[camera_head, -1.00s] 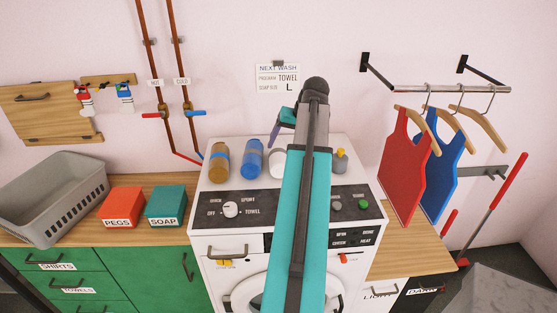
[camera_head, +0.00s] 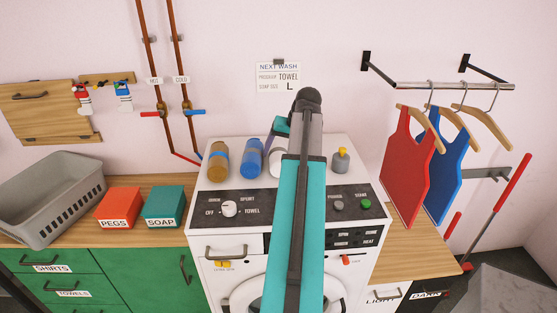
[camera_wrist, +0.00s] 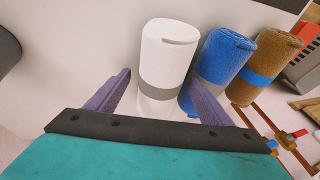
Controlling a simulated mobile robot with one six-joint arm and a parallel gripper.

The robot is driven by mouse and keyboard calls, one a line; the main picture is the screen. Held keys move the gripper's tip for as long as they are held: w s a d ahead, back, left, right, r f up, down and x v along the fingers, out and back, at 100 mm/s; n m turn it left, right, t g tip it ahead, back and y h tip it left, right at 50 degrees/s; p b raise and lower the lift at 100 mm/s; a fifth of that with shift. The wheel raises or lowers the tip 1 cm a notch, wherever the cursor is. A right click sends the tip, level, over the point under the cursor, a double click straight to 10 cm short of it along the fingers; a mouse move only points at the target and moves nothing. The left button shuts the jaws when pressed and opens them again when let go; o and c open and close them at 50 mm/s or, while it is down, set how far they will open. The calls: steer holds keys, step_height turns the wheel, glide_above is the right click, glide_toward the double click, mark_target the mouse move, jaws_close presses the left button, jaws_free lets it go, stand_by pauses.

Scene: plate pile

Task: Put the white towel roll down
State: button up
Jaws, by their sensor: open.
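Whether the right finger touches the roll I cannot tell. In the head view the white roll (camera_head: 277,160) is mostly hidden behind my arm, and only part of my gripper (camera_head: 276,128) shows beside it.
A grey basket (camera_head: 50,200), red box (camera_head: 118,208) and green box (camera_head: 163,206) are on the left counter.

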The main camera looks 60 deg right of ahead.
mark_target(281, 150)
stand_by(0.3)
steer(key=c, duration=1.4)
steer(key=shift+o, duration=0.2)
steer(key=shift+r, duration=0.1)
step_height(281, 150, up, 8)
steer(key=b, duration=0.3)
steer(key=shift+d+r, duration=0.1)
steer(key=shift+r, duration=0.85)
